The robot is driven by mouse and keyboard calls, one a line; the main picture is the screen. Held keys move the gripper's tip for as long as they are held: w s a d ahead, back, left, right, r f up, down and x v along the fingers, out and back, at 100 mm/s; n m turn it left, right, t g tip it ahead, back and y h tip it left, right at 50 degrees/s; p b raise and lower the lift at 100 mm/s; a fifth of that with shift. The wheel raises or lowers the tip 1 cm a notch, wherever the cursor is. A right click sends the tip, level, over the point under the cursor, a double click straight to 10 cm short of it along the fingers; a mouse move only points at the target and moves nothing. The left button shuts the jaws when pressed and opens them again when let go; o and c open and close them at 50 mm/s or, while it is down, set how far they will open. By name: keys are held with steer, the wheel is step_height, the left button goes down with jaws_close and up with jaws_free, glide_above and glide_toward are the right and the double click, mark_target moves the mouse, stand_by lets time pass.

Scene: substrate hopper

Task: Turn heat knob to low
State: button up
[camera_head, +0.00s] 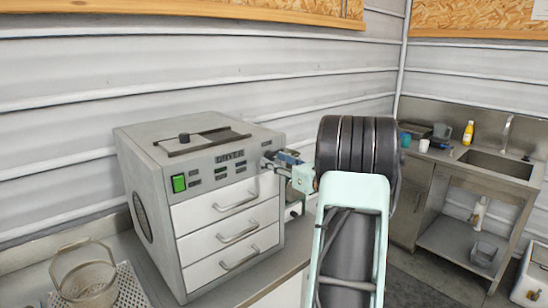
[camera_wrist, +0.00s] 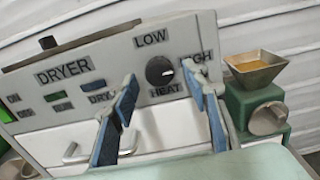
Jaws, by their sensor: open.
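The dryer (camera_head: 157,180) is a grey box with three white drawers and a lit green switch. Its round black heat knob (camera_wrist: 159,71) is on the front panel in the wrist view, with LOW above left, HIGH to the right and HEAT below. A small light mark on the knob appears to point right, toward HIGH; it is too small to be certain. My gripper (camera_wrist: 160,80) is open, its blue-padded fingers on either side of the knob in this view. No contact is visible. In the head view, my gripper (camera_head: 286,161) is at the dryer's right front edge.
A wire basket (camera_head: 85,275) is at the front left. A sink (camera_head: 495,162) is at the far right.

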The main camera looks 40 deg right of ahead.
steer(key=shift+w, duration=0.65)
steer(key=c, duration=1.2)
steer(key=shift+o, duration=0.2)
steer(key=shift+f, duration=0.1)
